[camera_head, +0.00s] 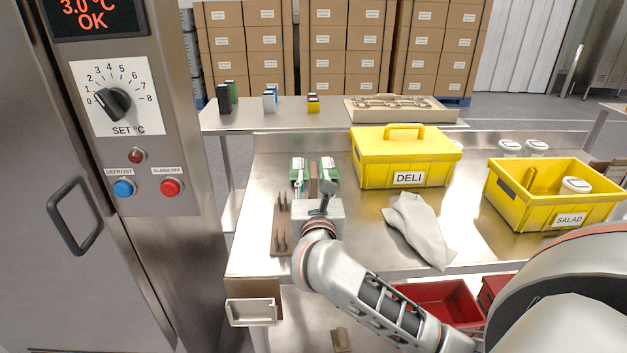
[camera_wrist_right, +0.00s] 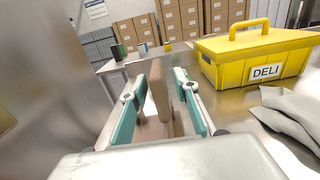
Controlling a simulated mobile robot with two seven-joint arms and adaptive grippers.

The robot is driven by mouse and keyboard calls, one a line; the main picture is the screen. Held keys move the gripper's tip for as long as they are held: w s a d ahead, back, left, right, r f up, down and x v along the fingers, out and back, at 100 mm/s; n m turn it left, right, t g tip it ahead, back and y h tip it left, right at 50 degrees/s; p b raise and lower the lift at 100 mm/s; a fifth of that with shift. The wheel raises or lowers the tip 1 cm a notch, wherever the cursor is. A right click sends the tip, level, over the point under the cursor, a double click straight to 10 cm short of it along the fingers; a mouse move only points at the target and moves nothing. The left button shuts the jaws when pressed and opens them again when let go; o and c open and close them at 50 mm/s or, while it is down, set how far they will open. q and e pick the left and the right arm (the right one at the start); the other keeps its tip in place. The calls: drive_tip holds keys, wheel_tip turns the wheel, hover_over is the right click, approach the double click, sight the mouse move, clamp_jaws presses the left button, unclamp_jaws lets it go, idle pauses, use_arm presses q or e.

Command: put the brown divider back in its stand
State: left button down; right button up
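My right gripper (camera_head: 314,172) is over the left part of the steel table, its green-padded fingers apart. An upright brown piece, seemingly the brown divider (camera_wrist_right: 157,97), stands between the fingers in the wrist view; whether a pad touches it is unclear. In the head view only a narrow brown strip (camera_head: 313,180) of it shows between the fingers. A brown stand with upright pegs (camera_head: 281,241) lies on the table just left of my right wrist. My left gripper is not in view.
A closed yellow DELI box (camera_head: 375,176), a grey cloth (camera_head: 417,228) and an open yellow SALAD bin (camera_head: 507,205) are to the right. A steel cabinet (camera_head: 165,235) stands at the left. Another small brown piece (camera_head: 341,341) lies low in front. A red bin (camera_head: 440,300) is below the table.

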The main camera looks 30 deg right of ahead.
drive_tip(key=v, duration=1.2)
drive_tip(key=shift+w, duration=0.1)
